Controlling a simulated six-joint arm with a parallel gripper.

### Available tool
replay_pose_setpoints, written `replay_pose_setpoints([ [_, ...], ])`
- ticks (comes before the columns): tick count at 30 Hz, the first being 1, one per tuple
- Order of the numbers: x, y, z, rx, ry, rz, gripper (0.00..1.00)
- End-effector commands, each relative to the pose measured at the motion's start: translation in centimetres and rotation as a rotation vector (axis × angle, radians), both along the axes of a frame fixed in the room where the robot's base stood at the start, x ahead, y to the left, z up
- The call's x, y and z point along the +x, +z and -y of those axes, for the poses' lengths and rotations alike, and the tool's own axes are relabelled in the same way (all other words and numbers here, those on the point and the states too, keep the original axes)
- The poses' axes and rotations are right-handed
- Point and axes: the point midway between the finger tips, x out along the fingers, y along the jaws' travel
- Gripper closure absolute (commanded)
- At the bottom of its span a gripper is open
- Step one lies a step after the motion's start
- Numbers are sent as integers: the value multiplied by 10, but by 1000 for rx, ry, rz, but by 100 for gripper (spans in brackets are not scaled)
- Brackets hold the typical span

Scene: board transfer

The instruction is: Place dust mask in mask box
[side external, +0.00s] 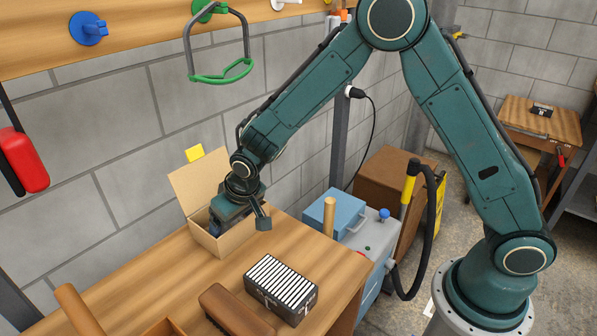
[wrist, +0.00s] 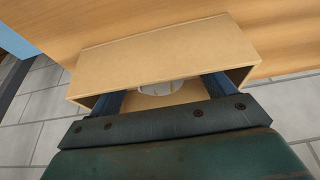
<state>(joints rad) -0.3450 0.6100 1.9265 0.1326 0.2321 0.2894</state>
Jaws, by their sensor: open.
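The mask box (side external: 226,243) is an open cardboard box with its lid raised, on the wooden bench near the wall. It also shows in the wrist view (wrist: 165,55). My gripper (side external: 232,212) reaches down into the box opening, its fingertips hidden by the box wall in the side external view. In the wrist view my gripper (wrist: 163,98) has its two blue fingers wide apart inside the box. A white rounded thing, which looks like the dust mask (wrist: 160,88), lies in the box between the fingers, apart from both. Most of it is hidden by the box wall and the gripper.
A black case with white stripes (side external: 281,287) and a brown block (side external: 236,312) sit on the bench (side external: 170,274) in front of the box. A blue toolbox (side external: 336,212) stands right of it. The raised lid (side external: 199,180) stands behind my gripper. Open bench lies left of the box.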

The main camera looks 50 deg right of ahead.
Motion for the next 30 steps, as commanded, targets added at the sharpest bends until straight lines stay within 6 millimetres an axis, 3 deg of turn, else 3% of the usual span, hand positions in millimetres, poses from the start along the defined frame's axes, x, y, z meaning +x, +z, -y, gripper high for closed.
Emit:
replay_pose_setpoints([
  [14,-5,17,0,0,0,2,18],
  [30,-32,83,0,1,0,3,18],
])
